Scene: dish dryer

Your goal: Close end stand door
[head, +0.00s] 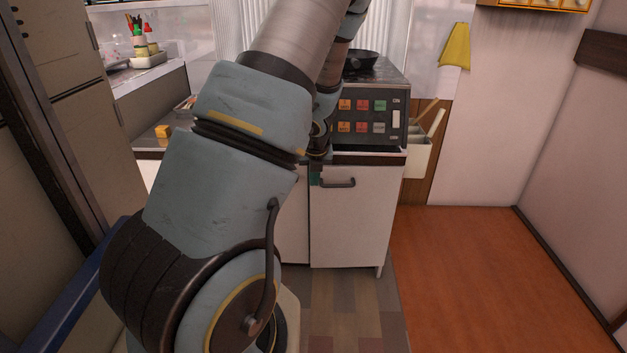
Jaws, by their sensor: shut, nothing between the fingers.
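The end stand (370,159) is a white cabinet with a dark top edge, in the middle of the head view. Its right-hand door (350,225) is white with a dark bar handle (338,184) near the top. The door looks flush or nearly flush with the front; I cannot tell if a small gap is left. My gripper (316,181) is shut and empty at the door's upper left, just left of the handle. Whether it touches the door is unclear. My arm hides most of the stand's left part.
A dish dryer (372,115) with coloured buttons stands on the end stand, with a black pan (360,61) on top. A white holder (417,157) hangs at its right. The orange-brown floor (465,270) to the right is clear. A tall cabinet (95,120) stands at left.

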